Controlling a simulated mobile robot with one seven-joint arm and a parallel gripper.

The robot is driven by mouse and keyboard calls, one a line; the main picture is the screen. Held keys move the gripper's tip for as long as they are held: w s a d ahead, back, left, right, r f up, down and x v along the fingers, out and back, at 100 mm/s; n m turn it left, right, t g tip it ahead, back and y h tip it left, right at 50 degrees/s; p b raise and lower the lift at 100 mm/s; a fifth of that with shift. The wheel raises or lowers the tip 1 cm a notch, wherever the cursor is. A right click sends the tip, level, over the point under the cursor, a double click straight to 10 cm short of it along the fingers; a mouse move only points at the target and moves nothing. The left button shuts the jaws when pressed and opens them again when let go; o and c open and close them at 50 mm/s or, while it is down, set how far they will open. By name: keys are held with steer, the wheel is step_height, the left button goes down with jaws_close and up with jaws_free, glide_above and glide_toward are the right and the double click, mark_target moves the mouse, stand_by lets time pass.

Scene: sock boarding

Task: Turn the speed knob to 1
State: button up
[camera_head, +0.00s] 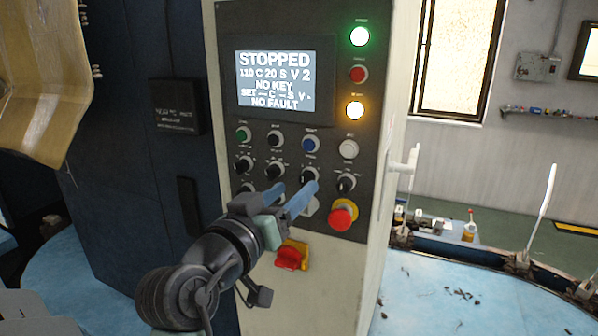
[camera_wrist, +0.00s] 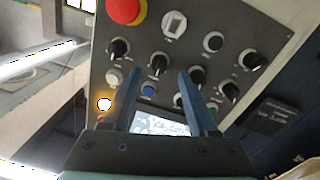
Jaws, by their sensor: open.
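The control panel (camera_head: 328,120) carries a row of black pointer knobs below a row of buttons. Their labels are too small to read, so I cannot tell which is the speed knob. My gripper (camera_head: 297,186) is open and empty at the panel's lower half, its two blue fingers pointing at the panel. In the wrist view, one black knob (camera_wrist: 157,64) shows between the fingertips (camera_wrist: 160,72); contact cannot be told. It seems to be the knob (camera_head: 309,175) just above the fingers in the head view. The screen (camera_head: 276,80) reads STOPPED, 110 C 20 S V 2, NO KEY, NO FAULT.
A red emergency stop (camera_head: 341,216) sits close to the right of the fingers. A red-and-yellow switch (camera_head: 291,256) is below. Other knobs (camera_head: 346,183) (camera_wrist: 197,76) stand close on both sides. Green (camera_head: 360,36) and amber (camera_head: 355,110) lamps are lit.

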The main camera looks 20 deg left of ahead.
mark_target(302, 183)
steer(key=shift+w+d+p, duration=0.15)
steer(key=shift+w+p, duration=0.25)
steer(key=shift+w, duration=1.25)
jaws_close()
